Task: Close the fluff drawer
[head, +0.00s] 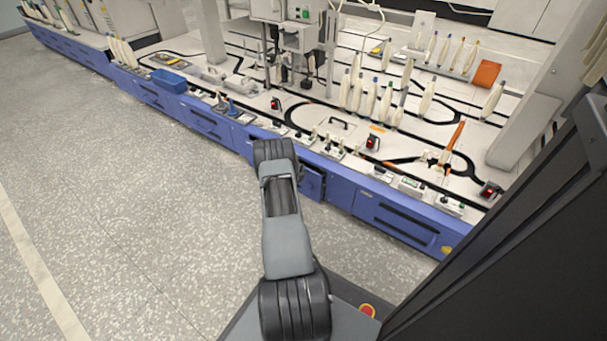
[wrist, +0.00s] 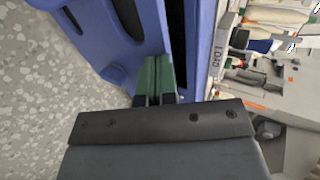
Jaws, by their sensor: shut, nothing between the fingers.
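The fluff drawer is most likely the blue front (wrist: 88,38) at the upper left of the wrist view, with a dark recessed grip. A dark gap separates it from the blue cabinet face (wrist: 201,60), so it stands open. In the head view, a blue panel (head: 312,184) juts out just right of my arm, partly hidden by it. My gripper (wrist: 157,62) has green fingers, shut together and empty. Their tips are at the drawer's edge beside the gap; I cannot tell whether they touch. In the head view my arm hides the gripper.
Above the blue cabinets runs a white worktop (head: 345,128) with bobbins, small devices and a blue bin (head: 168,80). Closed-looking blue drawers (head: 395,215) lie to the right. The speckled floor (head: 130,200) at left is clear.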

